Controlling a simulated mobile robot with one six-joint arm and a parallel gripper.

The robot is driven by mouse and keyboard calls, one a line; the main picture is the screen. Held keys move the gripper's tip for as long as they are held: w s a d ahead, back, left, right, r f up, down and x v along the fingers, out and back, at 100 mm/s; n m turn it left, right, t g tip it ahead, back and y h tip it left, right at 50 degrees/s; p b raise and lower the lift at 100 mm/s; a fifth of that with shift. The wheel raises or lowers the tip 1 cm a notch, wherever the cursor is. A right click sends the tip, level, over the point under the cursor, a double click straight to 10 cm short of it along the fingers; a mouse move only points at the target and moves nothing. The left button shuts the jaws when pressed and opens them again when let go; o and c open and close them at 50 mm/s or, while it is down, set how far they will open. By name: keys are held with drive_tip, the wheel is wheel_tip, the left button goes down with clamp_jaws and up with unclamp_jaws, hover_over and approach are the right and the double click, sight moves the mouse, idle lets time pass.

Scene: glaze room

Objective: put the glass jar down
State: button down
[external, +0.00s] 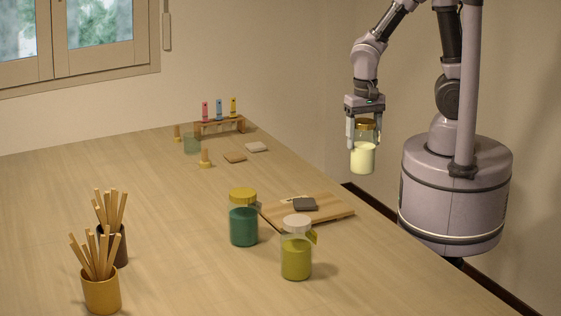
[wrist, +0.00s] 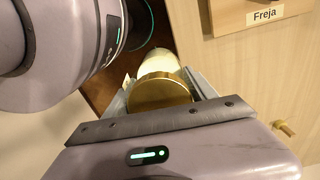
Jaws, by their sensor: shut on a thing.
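The glass jar (external: 362,158) has a gold lid and pale yellow contents. My gripper (external: 364,138) is shut on it, with one finger on each side. The jar hangs upright in the air, to the right of the table's edge in the external view. In the wrist view, the gold lid (wrist: 162,92) sits between the fingers of my gripper (wrist: 160,85) and hides most of the jar; part of the pale body (wrist: 160,62) shows beyond it.
On the table (external: 170,235) stand a teal jar (external: 243,226), an olive jar (external: 296,258) and two stick-filled cups (external: 101,292). A wooden board (external: 325,208) lies near the right edge. A small rack (external: 220,127) stands at the back. The wrist view shows a "Freja" label (wrist: 262,15).

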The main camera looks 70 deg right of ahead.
drive_tip(key=shift+s, duration=0.65)
drive_tip(key=w+a+r+p, duration=0.2)
drive_tip(key=w+a, duration=0.5)
drive_tip(key=w, duration=0.3)
drive_tip(key=w+a+r+n+p, duration=0.1)
drive_tip(key=w+a+r+p, duration=0.1)
drive_tip(key=w+a, duration=0.55)
drive_tip(key=w+a+r+p, duration=0.25)
drive_tip(key=w+a, duration=0.35)
drive_tip(key=w, duration=0.6)
drive_tip(key=w+a+f+p, duration=0.1)
drive_tip(key=w+a, duration=0.1)
drive_tip(key=a, duration=0.9)
wheel_tip(320, 180, down, 10)
drive_tip(key=b, duration=0.2)
drive_tip(key=shift+s+f, duration=0.1)
